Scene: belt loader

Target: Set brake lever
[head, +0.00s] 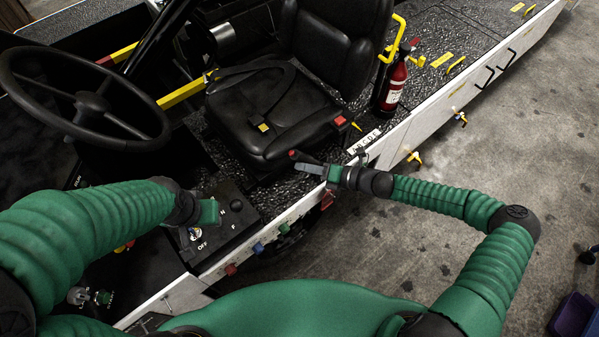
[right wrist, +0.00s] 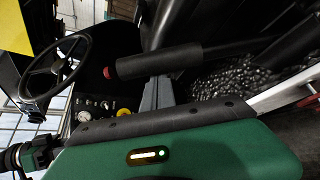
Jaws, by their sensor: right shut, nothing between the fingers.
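The brake lever has a black cylindrical grip (right wrist: 160,62) with a red button on its end, and lies across the right wrist view. In the head view its red end (head: 293,154) shows beside the seat, with the rest largely hidden. My right gripper (head: 303,167) is shut and empty, its grey fingers pointing at the lever. In the right wrist view the fingertips (right wrist: 160,80) are right at the grip; I cannot tell whether they touch it. My left gripper (head: 207,212) is over the control panel, its fingers mostly hidden.
A black seat (head: 265,115) stands beyond the lever, and a steering wheel (head: 88,102) is at the left. The control panel (head: 232,228) has marked switches. A red fire extinguisher (head: 393,82) stands right of the seat. The concrete floor (head: 510,140) is open at the right.

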